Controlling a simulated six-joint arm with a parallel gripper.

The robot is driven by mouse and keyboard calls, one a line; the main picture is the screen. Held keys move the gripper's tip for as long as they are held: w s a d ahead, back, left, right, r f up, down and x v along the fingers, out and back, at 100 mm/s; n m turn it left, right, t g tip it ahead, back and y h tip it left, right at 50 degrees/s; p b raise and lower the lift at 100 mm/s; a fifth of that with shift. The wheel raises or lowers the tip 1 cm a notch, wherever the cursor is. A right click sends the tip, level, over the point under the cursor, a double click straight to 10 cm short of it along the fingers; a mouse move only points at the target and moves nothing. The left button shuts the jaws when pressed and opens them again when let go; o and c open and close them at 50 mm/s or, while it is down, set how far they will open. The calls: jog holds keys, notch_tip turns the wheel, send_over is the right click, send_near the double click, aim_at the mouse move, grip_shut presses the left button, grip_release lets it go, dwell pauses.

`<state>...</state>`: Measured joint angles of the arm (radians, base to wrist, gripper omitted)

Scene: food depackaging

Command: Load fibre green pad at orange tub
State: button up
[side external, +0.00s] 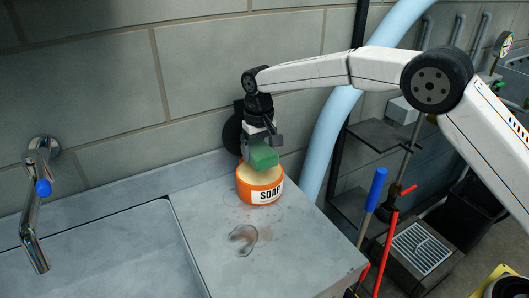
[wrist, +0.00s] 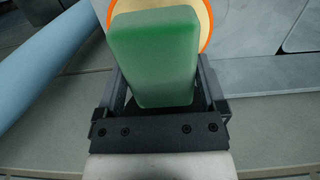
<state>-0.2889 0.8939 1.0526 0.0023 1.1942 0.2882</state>
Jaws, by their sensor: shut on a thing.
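The green fibre pad (side external: 264,154) is a small block held in my gripper (side external: 263,140), just above the orange tub. It also fills the middle of the wrist view (wrist: 153,55), between the two dark fingers (wrist: 158,85). The orange tub (side external: 243,187) has a "SOAP" label and stands upright on the counter. Its pale yellow contents (side external: 257,178) show below the pad. In the wrist view the tub's orange rim (wrist: 209,22) shows behind the pad. I cannot tell whether the pad touches the contents.
A sink basin (side external: 105,262) lies left of the counter top (side external: 200,222), with a blue-handled tap (side external: 40,190). A puddle (side external: 242,238) is in front of the tub. A light blue pipe (side external: 340,110) and the tiled wall (side external: 200,75) stand behind. Blue and red handled tools (side external: 377,190) are at right.

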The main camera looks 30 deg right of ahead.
aim_at(261, 148)
jog(key=shift+f, duration=1.35)
jog(key=shift+f, duration=0.55)
dwell(1.1)
jog(key=shift+r, duration=0.1)
jog(key=shift+r, duration=3.45)
jog(key=shift+d+f, duration=0.1)
jog(key=shift+d, duration=0.05)
jog(key=shift+s+d+f, duration=0.2)
jog(key=shift+d, duration=0.25)
jog(key=s+d+f, duration=0.4)
jog(key=s+d, duration=0.4)
jog(key=s+d+f, duration=0.4)
jog(key=s+d, duration=0.4)
jog(key=s, duration=0.1)
jog(key=shift+s, duration=0.2)
